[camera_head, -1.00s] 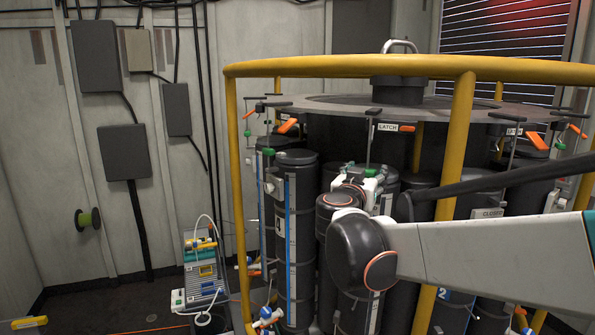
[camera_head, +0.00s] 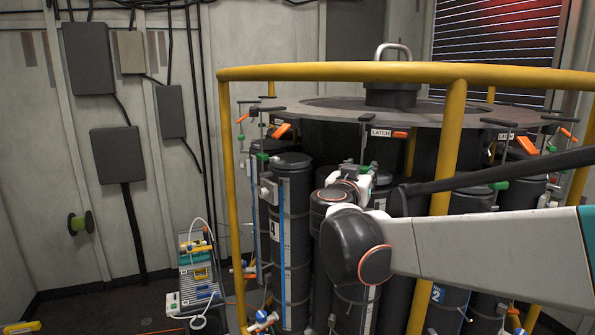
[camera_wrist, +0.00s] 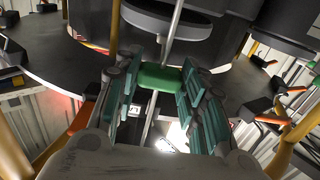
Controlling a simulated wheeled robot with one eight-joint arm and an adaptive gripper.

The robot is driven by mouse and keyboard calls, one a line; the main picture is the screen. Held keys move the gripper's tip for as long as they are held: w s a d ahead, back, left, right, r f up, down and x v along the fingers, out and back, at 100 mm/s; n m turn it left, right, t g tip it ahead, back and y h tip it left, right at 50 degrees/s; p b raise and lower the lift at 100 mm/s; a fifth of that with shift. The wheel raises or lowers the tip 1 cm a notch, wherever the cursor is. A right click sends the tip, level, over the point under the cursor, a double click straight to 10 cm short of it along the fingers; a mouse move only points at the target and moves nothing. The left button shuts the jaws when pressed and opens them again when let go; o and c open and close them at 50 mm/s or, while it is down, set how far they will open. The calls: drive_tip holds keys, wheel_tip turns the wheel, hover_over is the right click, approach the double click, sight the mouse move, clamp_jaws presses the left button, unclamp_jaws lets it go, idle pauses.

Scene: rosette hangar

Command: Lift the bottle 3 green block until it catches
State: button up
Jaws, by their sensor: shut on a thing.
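The green block (camera_wrist: 160,77) sits on a thin vertical rod between the teal pads of my gripper (camera_wrist: 158,88) in the wrist view. The pads touch it from both sides, and the gripper is shut on it. In the head view my gripper (camera_head: 358,178) is under the rim of the round top plate, below the LATCH label (camera_head: 381,132) and its orange tab (camera_head: 400,134). The block there is mostly hidden by the gripper. The dark bottle behind my arm (camera_head: 352,312) is largely covered. Whether any catch is engaged cannot be seen.
A yellow rail frame (camera_head: 450,150) surrounds the bottle cluster, with a post close beside my arm. Bottle 4 (camera_head: 293,240) stands to the left and bottle 2 (camera_head: 440,297) to the right. A small equipment unit (camera_head: 200,270) stands on the floor at left.

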wheel_tip(320, 180, up, 7)
drive_tip(key=p, duration=0.4)
drive_tip(key=shift+s+a, duration=0.25)
drive_tip(key=shift+a, duration=0.05)
drive_tip(key=o, duration=1)
drive_tip(key=shift+c, duration=0.2)
drive_tip(key=o, duration=0.3)
drive_tip(key=shift+w+d, duration=0.1)
drive_tip(key=shift+w, duration=0.05)
drive_tip(key=v, duration=0.8)
drive_tip(key=shift+s+p, duration=0.3)
drive_tip(key=shift+p, duration=0.05)
